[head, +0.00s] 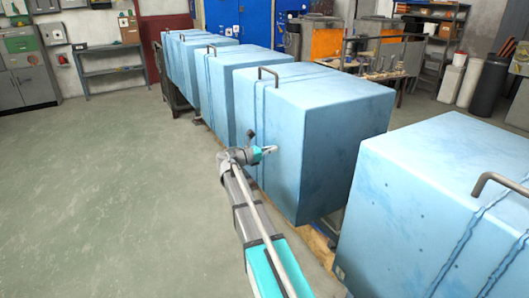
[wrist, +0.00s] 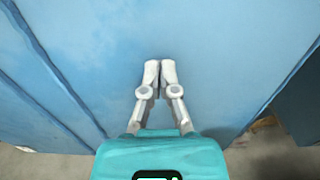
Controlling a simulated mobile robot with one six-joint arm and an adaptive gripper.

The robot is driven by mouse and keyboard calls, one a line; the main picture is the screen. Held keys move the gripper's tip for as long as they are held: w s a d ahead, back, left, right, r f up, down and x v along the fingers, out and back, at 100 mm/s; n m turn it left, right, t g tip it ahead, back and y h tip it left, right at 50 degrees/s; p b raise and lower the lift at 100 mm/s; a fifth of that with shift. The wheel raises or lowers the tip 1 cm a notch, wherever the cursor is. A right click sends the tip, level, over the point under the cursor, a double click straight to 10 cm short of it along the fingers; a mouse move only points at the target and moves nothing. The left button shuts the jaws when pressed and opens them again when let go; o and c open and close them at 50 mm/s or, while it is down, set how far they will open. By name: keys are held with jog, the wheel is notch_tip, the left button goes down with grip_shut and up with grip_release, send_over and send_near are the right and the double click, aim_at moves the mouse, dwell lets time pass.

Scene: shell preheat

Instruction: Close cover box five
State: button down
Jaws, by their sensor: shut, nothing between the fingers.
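Several light blue cover boxes stand in a row, each visible top carrying a metal handle. No numbers can be read, so I cannot tell which is box five. My gripper (head: 270,149) is shut and empty, in front of the left side face of the second-nearest box (head: 330,125). In the wrist view my gripper (wrist: 160,66) points at a blue face (wrist: 215,45) with vertical ridges at the left; whether the tips touch it is unclear. That box's handle (head: 268,72) is on its top, above and apart from the gripper. The nearest box (head: 430,220) is at the right.
A gap separates the nearest box from the second-nearest one. More boxes (head: 227,80) continue toward the back. Open concrete floor (head: 100,190) lies to the left. A shelf (head: 108,60) and grey cabinets (head: 28,90) stand at the back left, a cluttered bench (head: 385,75) at the back right.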

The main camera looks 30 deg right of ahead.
jog(key=shift+d, duration=0.2)
jog(key=w+d, duration=0.1)
jog(key=d, duration=4.1)
jog(key=shift+w+d, duration=0.25)
jog(key=shift+d, duration=0.15)
jog(key=shift+d+r, duration=0.1)
jog(key=a, duration=1.4)
jog(key=shift+s+a, duration=0.25)
jog(key=shift+a, duration=0.15)
